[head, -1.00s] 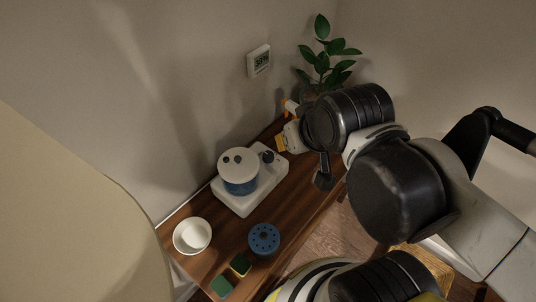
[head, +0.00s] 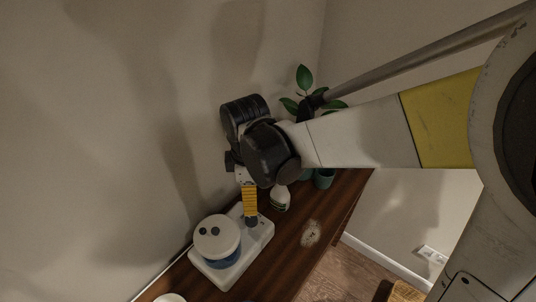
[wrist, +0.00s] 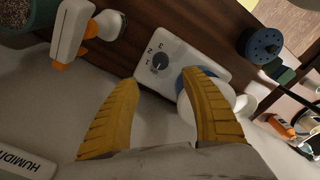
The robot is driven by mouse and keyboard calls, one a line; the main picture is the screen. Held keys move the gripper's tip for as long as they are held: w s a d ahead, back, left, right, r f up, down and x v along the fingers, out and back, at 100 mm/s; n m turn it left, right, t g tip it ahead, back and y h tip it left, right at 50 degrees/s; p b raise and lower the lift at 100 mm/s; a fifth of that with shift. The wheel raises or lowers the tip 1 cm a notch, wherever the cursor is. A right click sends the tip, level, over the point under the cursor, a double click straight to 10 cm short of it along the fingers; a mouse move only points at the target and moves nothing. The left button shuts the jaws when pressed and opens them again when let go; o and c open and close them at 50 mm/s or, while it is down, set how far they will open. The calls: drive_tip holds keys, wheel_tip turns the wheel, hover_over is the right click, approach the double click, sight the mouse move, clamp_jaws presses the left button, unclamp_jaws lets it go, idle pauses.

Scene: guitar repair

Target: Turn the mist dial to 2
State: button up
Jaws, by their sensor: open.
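The humidifier has a white base (head: 255,241) with a round white-topped blue tank (head: 217,238) at its left end. In the wrist view the dark mist dial (wrist: 160,62) sits on the base (wrist: 205,60), with small marks beside it; I cannot surely read which one it points at. My gripper (wrist: 162,80) is open, its two yellow fingers apart, with the dial showing between and just beyond the tips. In the head view my gripper (head: 250,218) points down over the dial end of the base and largely hides the dial. Contact is not visible.
A white spray bottle (head: 280,198) stands close to the right of my gripper; its orange nozzle shows in the wrist view (wrist: 62,50). A plant (head: 303,82) is behind. A wall humidity display (wrist: 25,163) is near. The wooden shelf (head: 320,210) is mostly clear at front right.

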sight(251, 218)
drive_tip(key=shift+n, duration=0.5)
drive_tip(key=f+b, duration=0.2)
drive_tip(key=f, duration=0.4)
drive_tip(key=f+b, duration=0.2)
drive_tip(key=f, duration=0.4)
drive_tip(key=shift+w+a, duration=0.1)
drive_tip(key=shift+a, duration=0.1)
drive_tip(key=shift+r, duration=0.1)
drive_tip(key=shift+c, duration=0.2)
clamp_jaws()
